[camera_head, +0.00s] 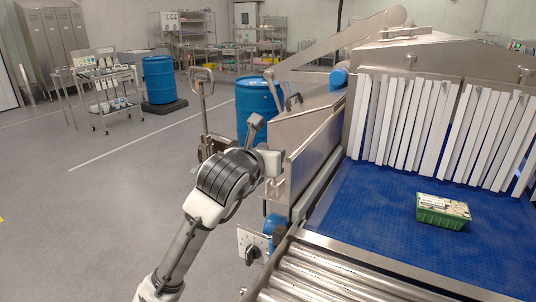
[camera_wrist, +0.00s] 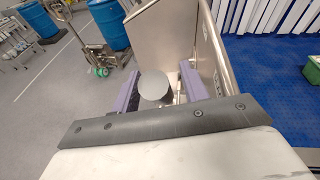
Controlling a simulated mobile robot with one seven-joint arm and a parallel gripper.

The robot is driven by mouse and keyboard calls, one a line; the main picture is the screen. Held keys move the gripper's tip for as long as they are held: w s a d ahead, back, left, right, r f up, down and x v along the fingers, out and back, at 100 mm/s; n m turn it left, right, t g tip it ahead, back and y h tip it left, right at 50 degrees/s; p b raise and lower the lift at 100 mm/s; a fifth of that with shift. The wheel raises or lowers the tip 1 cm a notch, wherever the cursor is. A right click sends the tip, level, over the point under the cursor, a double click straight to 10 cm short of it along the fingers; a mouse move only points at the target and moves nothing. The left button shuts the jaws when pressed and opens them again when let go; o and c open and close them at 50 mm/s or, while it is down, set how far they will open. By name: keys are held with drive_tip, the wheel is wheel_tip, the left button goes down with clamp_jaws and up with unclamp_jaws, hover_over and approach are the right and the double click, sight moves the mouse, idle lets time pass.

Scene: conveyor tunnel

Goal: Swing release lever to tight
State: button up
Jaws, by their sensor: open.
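A slim metal lever with a rounded knob (camera_head: 270,86) stands up beside the conveyor's sloped side housing in the head view. My gripper (camera_wrist: 160,92) has two purple fingers spread apart in the wrist view. A grey round end (camera_wrist: 155,84) shows between the fingers, with visible gaps on both sides. It may be a lever's knob; I cannot tell whether it is the same part as in the head view. In the head view my wrist is close to the housing's left side, and my fingertips are hard to make out.
The steel side housing (camera_head: 305,125) is just right of my wrist. A green package (camera_head: 442,211) lies on the blue belt (camera_head: 370,205) before white strip curtains. A control panel with a black knob (camera_head: 252,252) is below. Blue barrels and a pallet jack (camera_head: 203,105) stand behind; floor at left is clear.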

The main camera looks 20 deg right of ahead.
drive_tip(key=b+v, duration=0.3)
drive_tip(key=v, duration=1)
drive_tip(key=shift+s, duration=0.15)
